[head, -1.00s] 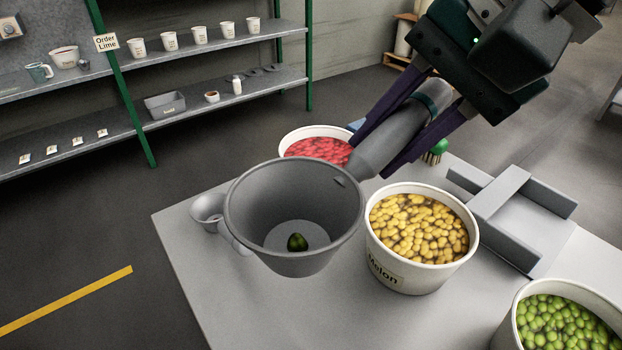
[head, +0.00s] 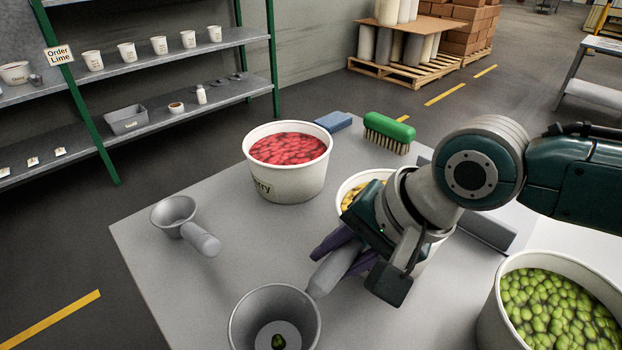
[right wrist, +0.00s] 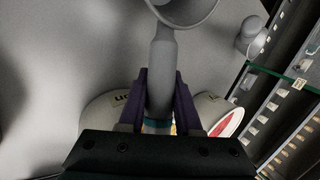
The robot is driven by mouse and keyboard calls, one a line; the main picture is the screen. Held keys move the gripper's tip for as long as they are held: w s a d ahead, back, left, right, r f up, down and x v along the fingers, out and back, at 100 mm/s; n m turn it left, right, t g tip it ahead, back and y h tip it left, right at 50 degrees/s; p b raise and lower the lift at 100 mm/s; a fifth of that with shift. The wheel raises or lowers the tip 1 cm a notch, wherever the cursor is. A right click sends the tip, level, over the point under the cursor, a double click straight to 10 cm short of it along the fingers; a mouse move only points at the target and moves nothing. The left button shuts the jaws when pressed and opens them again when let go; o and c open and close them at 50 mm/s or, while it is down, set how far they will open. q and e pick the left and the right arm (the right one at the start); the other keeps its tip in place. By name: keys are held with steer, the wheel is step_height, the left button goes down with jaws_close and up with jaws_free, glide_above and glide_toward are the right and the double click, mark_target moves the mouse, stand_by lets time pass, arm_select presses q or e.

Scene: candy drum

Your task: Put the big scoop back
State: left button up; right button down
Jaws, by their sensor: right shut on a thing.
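The big scoop (head: 238,325) is a grey cup with a thick grey handle (head: 331,270), at the near edge of the head view. A dark green candy (head: 278,342) shows inside its cup. My right gripper (head: 340,258) is shut on the handle, its purple fingers on either side. In the right wrist view the handle (right wrist: 162,75) runs up between the fingers (right wrist: 162,100) to the cup, which the top edge cuts off. I cannot tell whether the cup touches the table. My left gripper is not in view.
A smaller grey scoop (head: 172,212) lies on the table (head: 225,250) at left. A tub of red candy (head: 290,185), a partly hidden yellow tub (head: 352,185) and a green tub (head: 490,325) stand around my arm. A green brush (head: 390,130) and blue block (head: 333,121) lie behind.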

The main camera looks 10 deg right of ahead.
steer(key=shift+f, duration=0.2)
steer(key=shift+f, duration=0.1)
steer(key=c, duration=0.6)
jaws_free()
